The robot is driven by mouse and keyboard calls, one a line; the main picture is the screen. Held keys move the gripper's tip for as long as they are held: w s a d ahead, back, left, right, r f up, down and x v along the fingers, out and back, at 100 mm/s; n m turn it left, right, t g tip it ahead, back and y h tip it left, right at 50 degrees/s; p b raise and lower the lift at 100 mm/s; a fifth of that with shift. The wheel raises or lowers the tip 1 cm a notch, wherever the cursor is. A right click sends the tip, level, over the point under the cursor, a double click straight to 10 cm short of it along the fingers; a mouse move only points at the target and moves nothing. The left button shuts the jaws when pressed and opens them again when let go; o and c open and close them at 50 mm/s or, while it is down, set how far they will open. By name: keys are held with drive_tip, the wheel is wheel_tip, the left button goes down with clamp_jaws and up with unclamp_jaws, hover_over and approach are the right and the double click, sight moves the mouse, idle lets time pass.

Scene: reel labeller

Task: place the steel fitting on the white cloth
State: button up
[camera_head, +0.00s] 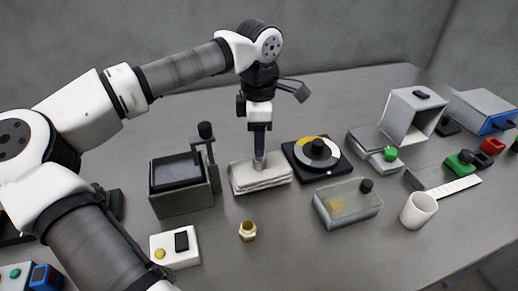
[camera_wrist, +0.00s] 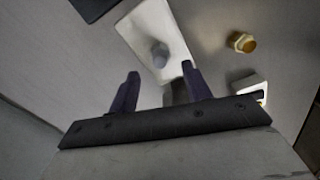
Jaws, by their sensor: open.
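The steel fitting (camera_head: 260,163) is a small grey piece standing on the folded white cloth (camera_head: 262,182), near the cloth's back edge. In the wrist view the grey fitting (camera_wrist: 160,52) lies on the white cloth (camera_wrist: 145,25), just beyond the fingertips. My gripper (camera_head: 260,149) points down right above the fitting. In the wrist view my gripper (camera_wrist: 160,70) has its two dark fingers apart with nothing held between them. Whether a fingertip touches the fitting I cannot tell.
A brass fitting (camera_head: 248,231) stands in front of the cloth. A dark open box (camera_head: 181,198) is left of it, a black dial base (camera_head: 317,155) right. A clear-lidded box (camera_head: 347,206) and white cup (camera_head: 418,210) stand further right. The front middle table is mostly clear.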

wheel_tip(320, 180, up, 8)
drive_tip(key=shift+f, duration=0.25)
